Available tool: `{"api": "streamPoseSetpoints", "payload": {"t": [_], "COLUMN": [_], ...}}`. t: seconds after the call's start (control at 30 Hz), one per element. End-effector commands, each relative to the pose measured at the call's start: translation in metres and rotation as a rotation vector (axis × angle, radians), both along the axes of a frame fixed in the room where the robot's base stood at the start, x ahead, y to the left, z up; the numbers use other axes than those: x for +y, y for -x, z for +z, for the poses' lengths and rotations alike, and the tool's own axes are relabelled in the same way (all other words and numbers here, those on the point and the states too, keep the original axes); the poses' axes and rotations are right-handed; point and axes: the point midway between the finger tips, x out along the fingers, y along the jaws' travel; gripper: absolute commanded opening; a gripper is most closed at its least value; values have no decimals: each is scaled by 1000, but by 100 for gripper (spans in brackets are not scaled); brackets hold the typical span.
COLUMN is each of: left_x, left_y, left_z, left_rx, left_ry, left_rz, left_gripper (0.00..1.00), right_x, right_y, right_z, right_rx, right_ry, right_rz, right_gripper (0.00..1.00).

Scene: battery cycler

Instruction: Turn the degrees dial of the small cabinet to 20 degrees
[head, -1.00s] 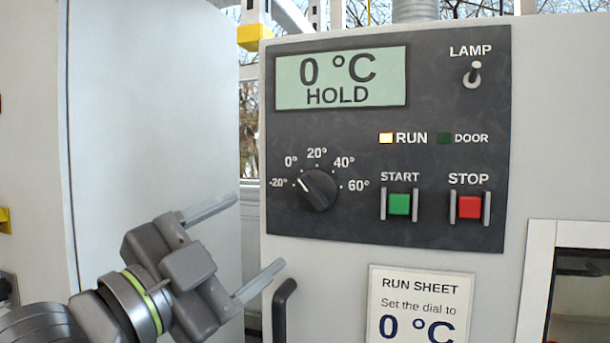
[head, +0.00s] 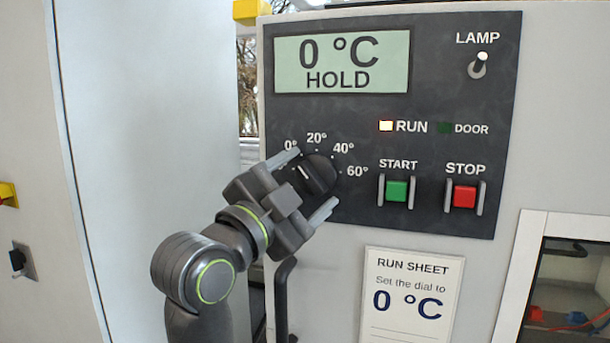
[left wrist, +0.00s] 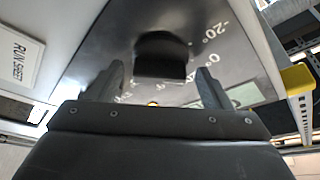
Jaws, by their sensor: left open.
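The black degrees dial (head: 319,176) is on the dark panel of the small cabinet. Its white pointer line points up and left, toward the 0° side; the exact mark is hard to tell. My left gripper (head: 312,181) is open at the dial, one finger at its upper left and one at its lower right. In the left wrist view the dial (left wrist: 162,57) stands between the two fingers with gaps on both sides. The -20° label is hidden behind my gripper in the head view. The display (head: 341,62) reads 0 °C HOLD. My right gripper is not in view.
The green START button (head: 397,191) and red STOP button (head: 464,196) sit right of the dial, between guards. A lamp switch (head: 478,65) is at top right. A black handle (head: 283,298) and a run sheet (head: 408,296) reading 0 °C are below.

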Motion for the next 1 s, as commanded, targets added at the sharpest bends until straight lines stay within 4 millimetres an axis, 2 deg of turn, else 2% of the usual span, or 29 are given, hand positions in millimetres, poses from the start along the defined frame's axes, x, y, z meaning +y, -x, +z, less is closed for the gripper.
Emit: {"api": "streamPoseSetpoints", "payload": {"t": [0.3, 0.63, 1.0], "left_x": [-2, -1, -1], "left_y": [-2, -2, -2], "left_z": [0, 0, 0], "left_rx": [1, 1, -23], "left_ry": [0, 1, -64], "left_rz": [-1, 0, 2], "left_gripper": [73, 30, 28], "right_x": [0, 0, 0], "right_y": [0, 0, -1], "right_z": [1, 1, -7], "right_rx": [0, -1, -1], "right_ry": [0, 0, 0], "right_rz": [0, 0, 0], "right_gripper": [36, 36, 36]}}
